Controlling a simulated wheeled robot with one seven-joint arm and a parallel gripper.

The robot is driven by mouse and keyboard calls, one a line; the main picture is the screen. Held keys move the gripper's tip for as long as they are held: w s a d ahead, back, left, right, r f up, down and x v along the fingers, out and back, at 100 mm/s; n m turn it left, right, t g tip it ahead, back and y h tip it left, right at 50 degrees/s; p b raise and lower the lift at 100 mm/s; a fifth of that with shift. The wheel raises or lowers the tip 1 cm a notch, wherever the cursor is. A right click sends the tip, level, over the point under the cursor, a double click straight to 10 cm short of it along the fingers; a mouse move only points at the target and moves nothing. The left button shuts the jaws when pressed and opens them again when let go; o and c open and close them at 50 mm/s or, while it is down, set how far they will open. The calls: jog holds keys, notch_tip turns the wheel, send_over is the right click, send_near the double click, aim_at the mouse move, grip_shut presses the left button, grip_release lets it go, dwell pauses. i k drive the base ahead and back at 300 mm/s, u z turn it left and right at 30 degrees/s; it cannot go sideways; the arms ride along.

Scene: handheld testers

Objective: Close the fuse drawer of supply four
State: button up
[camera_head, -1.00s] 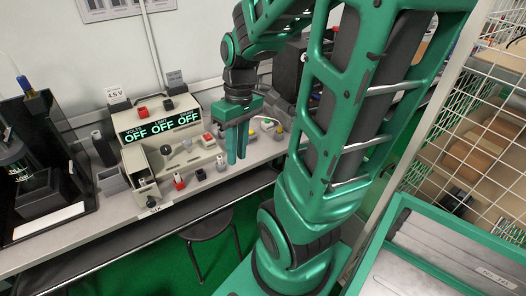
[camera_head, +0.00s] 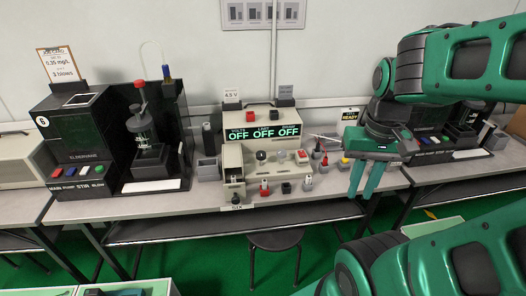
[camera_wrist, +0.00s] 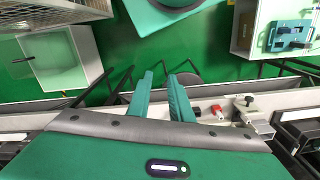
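A beige supply (camera_head: 262,165) with a dark display reading OFF OFF OFF stands on the bench in the head view. A label at the bench edge below it seems to read SIX; I see no label reading four. A small box-like part with a knob (camera_head: 235,189) juts from its lower left front, possibly the fuse drawer; how far it is out is unclear. My gripper (camera_head: 364,195) is to the right of this supply, fingers pointing down over the bench front edge. In the wrist view its two fingers (camera_wrist: 161,98) are apart with nothing between them.
A black stirring apparatus (camera_head: 150,145) stands left of the supply, with a similar black unit (camera_head: 72,145) further left. Small red, black and grey parts crowd the bench around the supply. A dark stool (camera_head: 274,241) stands under the bench. Another black unit is behind my arm.

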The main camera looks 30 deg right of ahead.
aim_at(233, 192)
jog(key=z, duration=0.3)
jog(key=k, duration=1.35)
jog(key=u, duration=0.3)
jog(key=i, duration=1)
